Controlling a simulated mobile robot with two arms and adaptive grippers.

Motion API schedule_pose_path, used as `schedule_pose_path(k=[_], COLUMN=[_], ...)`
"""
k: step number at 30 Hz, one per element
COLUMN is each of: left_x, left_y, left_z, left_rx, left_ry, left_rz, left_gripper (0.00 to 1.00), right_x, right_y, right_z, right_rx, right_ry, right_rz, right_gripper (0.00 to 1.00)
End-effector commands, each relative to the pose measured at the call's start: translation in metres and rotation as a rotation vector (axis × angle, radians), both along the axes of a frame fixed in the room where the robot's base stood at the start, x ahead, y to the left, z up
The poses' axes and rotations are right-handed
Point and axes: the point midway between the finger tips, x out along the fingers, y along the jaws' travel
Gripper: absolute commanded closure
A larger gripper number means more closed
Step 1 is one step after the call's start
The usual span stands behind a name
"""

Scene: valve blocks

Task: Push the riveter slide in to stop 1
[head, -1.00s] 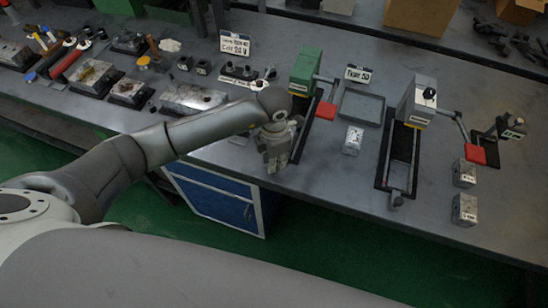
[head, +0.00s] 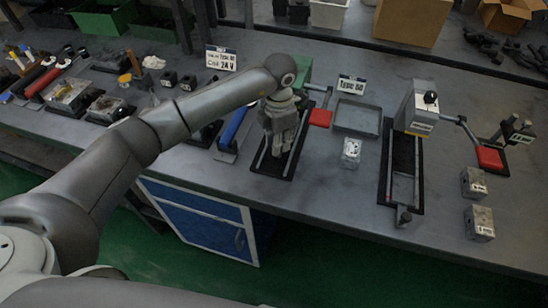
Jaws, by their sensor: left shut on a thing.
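The green machine (head: 304,72) stands at the middle of the bench, mostly hidden behind my left arm. Its black slide track (head: 288,168) runs from it towards the bench's front edge. I take this for the riveter, but no readable label confirms it. My left gripper (head: 277,150) points down over the track, shut on a part of the slide that its own body hides. The carriage and the stop marks cannot be made out. A red pad (head: 320,117) sits on a lever right of the track. My right gripper is not in view.
A grey press (head: 416,110) with its own track (head: 402,185) and red pad (head: 490,158) stands to the right. An empty tray (head: 357,117) and a small metal block (head: 351,152) lie between. Two blocks (head: 474,182) (head: 479,222) sit front right.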

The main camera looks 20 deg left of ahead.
Motion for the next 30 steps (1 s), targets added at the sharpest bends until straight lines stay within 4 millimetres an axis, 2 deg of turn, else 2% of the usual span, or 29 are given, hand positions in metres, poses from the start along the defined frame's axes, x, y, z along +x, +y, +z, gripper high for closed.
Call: schedule_pose_path(k=[7, 11, 12, 17, 26, 30], left_x=[0.004, 0.004, 0.004, 0.004, 0.004, 0.005], left_y=[0.0, 0.0, 0.0, 0.0, 0.0, 0.0], left_z=[0.0, 0.0, 0.001, 0.001, 0.001, 0.011], left_rx=[-0.001, -0.001, -0.001, -0.001, -0.001, -0.002], left_ry=[0.001, 0.001, 0.001, 0.001, -0.001, -0.003], left_rz=[0.0, 0.0, 0.0, 0.0, 0.0, 0.0], left_gripper=[1.0, 1.0, 0.78, 0.57, 0.56, 0.56], right_x=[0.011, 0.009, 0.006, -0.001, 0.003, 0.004], right_y=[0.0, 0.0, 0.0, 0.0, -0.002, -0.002], right_z=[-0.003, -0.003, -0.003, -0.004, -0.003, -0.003], right_rx=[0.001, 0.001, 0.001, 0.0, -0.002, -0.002], right_ry=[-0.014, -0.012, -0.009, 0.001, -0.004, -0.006], right_rz=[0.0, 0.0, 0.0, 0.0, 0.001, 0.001], right_gripper=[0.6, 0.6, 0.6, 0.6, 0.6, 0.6])
